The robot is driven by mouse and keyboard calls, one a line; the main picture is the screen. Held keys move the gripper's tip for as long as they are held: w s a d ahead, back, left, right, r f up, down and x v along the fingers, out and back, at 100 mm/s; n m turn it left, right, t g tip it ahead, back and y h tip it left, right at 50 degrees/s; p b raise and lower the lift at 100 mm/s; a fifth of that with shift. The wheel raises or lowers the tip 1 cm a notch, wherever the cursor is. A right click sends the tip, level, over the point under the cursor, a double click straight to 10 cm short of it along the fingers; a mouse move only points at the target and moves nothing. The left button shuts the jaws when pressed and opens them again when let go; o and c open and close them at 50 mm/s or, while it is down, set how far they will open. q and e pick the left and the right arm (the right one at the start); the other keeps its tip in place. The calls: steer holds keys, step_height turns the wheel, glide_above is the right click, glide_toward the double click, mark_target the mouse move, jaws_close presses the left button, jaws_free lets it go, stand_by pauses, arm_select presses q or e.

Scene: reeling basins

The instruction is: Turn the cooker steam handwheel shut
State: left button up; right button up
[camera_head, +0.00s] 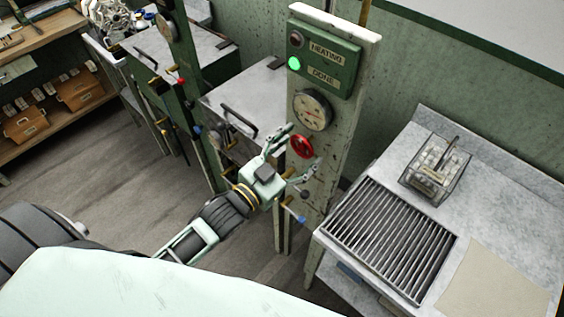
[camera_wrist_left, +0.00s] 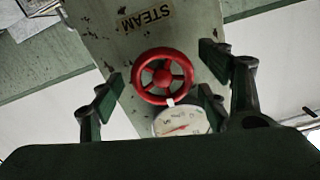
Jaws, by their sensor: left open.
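The red steam handwheel (camera_head: 302,146) sits on the front of the pale worn post (camera_head: 318,180), below a round gauge (camera_head: 312,110). My left gripper (camera_head: 299,158) is open, close to the wheel. In the left wrist view the red handwheel (camera_wrist_left: 162,77) appears between the spread fingers, with the gauge (camera_wrist_left: 182,121) and a STEAM label (camera_wrist_left: 145,17) on the post. The fingers look apart from the rim. A small white mark shows on the rim. My right gripper is not in view.
A green panel (camera_head: 325,55) on the post reads HEATING and DONE; its lower lamp (camera_head: 294,63) glows green. A blue-handled tap (camera_head: 300,218) sits below my left gripper. At right, a counter (camera_head: 480,220) holds a slatted rack (camera_head: 390,237) and a wire basket (camera_head: 435,168).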

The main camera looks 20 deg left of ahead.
arm_select(q)
steer(key=v, duration=1.1)
steer(key=shift+d+r, duration=0.1)
steer(key=s+a+f+n+g+y+b, duration=0.1)
steer(key=s+a+f+g+y+b, duration=0.15)
steer(key=f, duration=1.15)
steer(key=s+a+f+n+g+y+b, duration=0.1)
steer(key=s+a+f+g+b, duration=0.15)
steer(key=f, duration=1.25)
steer(key=s+a+f+n+g+y+b, duration=0.1)
steer(key=s+a+f+g+y+b, duration=0.15)
steer(key=f, duration=1.15)
steer(key=s+d+f+g+b, duration=0.1)
steer(key=s+f+g+b, duration=0.2)
steer(key=s+f, duration=0.9)
steer(key=s+d+f+n+g+b, duration=0.1)
steer(key=s+f+g+b, duration=0.3)
steer(key=s+f, duration=0.8)
steer(key=shift+s+d+f+g, duration=0.25)
steer(key=shift+d+f+g, duration=0.05)
steer(key=shift+f+g, duration=0.45)
steer(key=shift+c, duration=0.2)
